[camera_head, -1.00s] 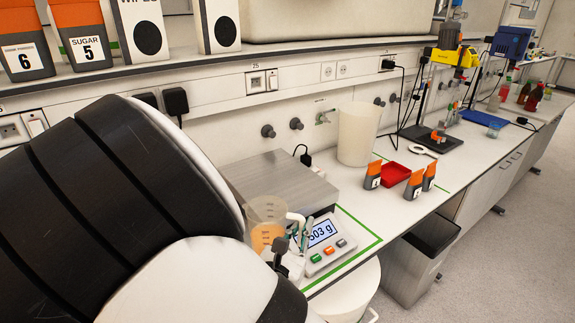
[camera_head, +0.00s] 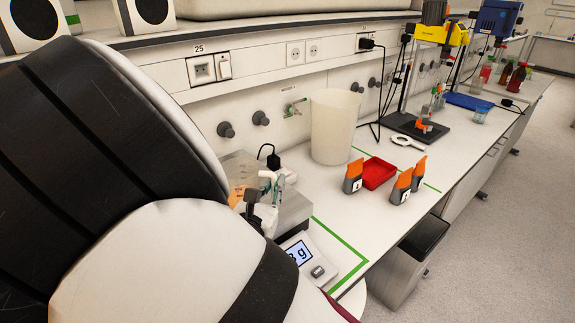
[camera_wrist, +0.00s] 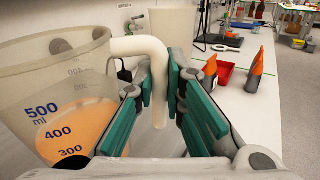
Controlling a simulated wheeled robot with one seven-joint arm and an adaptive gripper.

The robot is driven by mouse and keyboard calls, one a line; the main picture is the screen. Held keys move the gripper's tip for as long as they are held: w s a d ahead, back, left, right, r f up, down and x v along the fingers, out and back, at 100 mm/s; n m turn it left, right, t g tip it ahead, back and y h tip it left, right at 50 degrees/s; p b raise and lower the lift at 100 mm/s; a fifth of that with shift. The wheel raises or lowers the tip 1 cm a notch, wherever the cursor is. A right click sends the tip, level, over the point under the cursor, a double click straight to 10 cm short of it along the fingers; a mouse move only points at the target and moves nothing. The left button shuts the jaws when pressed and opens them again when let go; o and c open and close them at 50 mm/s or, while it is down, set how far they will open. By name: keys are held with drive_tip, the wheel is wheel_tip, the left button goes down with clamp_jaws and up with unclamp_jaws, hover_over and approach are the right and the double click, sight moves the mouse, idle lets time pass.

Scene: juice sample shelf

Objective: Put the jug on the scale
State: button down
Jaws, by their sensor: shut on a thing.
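The jug (camera_wrist: 75,120) is clear, with blue volume marks and orange liquid inside. It stands upright at the left of the wrist view. In the head view the jug (camera_head: 240,170) is largely hidden by my arm. My gripper (camera_wrist: 172,95) has its teal fingers closed around the jug's white handle (camera_wrist: 140,48). In the head view, my gripper (camera_head: 265,192) shows in front of the scale. The scale has a metal plate (camera_head: 294,213) and a lit display (camera_head: 300,253), partly covered by my arm. I cannot tell whether the jug touches the plate.
A white bucket (camera_head: 333,125) stands behind the scale. A red tray (camera_head: 379,172) and several orange-capped grey containers (camera_head: 353,177) stand to the right. Green tape (camera_head: 345,246) marks the bench near the scale. A grey bin (camera_head: 412,263) stands below the bench edge.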

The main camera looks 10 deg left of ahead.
drive_tip(key=shift+w+a+f+b, duration=0.2)
drive_tip(key=shift+w+f+b, duration=0.5)
drive_tip(key=shift+w, duration=0.3)
drive_tip(key=shift+w+a+f+b, duration=0.25)
drive_tip(key=shift+w+f+b, duration=0.4)
drive_tip(key=shift+w, duration=0.3)
drive_tip(key=shift+w+a+f+b, duration=0.2)
drive_tip(key=shift+w+f+b, duration=0.5)
drive_tip(key=shift+w, duration=0.3)
drive_tip(key=shift+f, duration=0.1)
drive_tip(key=c, duration=1.7)
unclamp_jaws()
drive_tip(key=shift+o, duration=0.2)
drive_tip(key=shift+r, duration=0.2)
drive_tip(key=s+a, duration=0.1)
drive_tip(key=s, duration=1.1)
drive_tip(key=shift+a, duration=0.4)
